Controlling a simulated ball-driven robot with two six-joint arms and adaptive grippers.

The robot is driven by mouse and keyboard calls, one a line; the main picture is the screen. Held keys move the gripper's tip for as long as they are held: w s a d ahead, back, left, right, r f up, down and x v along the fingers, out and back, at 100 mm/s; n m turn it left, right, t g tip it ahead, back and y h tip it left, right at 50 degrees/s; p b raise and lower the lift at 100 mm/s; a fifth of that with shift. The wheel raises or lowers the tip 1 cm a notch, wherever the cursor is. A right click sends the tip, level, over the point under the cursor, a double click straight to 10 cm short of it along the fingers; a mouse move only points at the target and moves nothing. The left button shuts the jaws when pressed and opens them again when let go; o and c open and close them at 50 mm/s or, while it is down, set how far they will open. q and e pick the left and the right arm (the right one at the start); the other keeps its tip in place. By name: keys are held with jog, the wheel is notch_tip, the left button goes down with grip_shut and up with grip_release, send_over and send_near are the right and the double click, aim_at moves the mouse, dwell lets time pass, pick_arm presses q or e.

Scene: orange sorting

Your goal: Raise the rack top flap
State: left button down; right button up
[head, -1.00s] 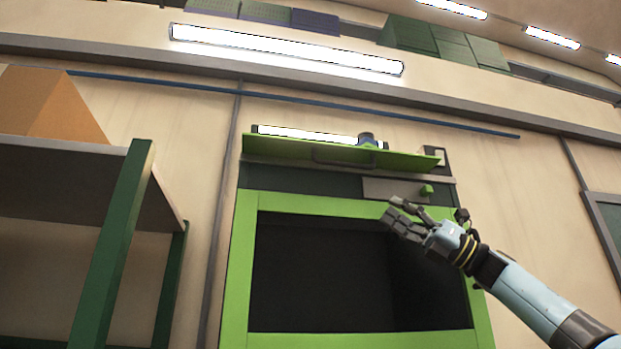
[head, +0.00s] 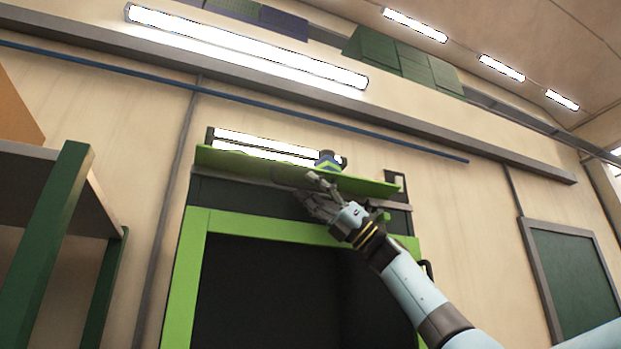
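The green top flap (head: 232,160) sticks out from the top of the green-framed rack (head: 190,262), close to level, below a bright lamp strip. My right gripper (head: 312,190) is just under the flap's underside, right of its middle, with the fingers pointing up and left. The fingertips overlap the flap's lower edge in the picture, and I cannot tell whether they touch it. The fingers look spread with nothing between them. My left gripper is out of view.
A dark green shelf (head: 45,235) with a grey board stands at the left. A small blue and green item (head: 328,160) shows above the flap. A dark framed panel (head: 572,275) is on the right wall. The wall between rack and panel is clear.

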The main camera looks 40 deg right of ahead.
jog(key=shift+w+r, duration=0.1)
jog(key=shift+a, duration=0.1)
grip_shut()
dwell(0.4)
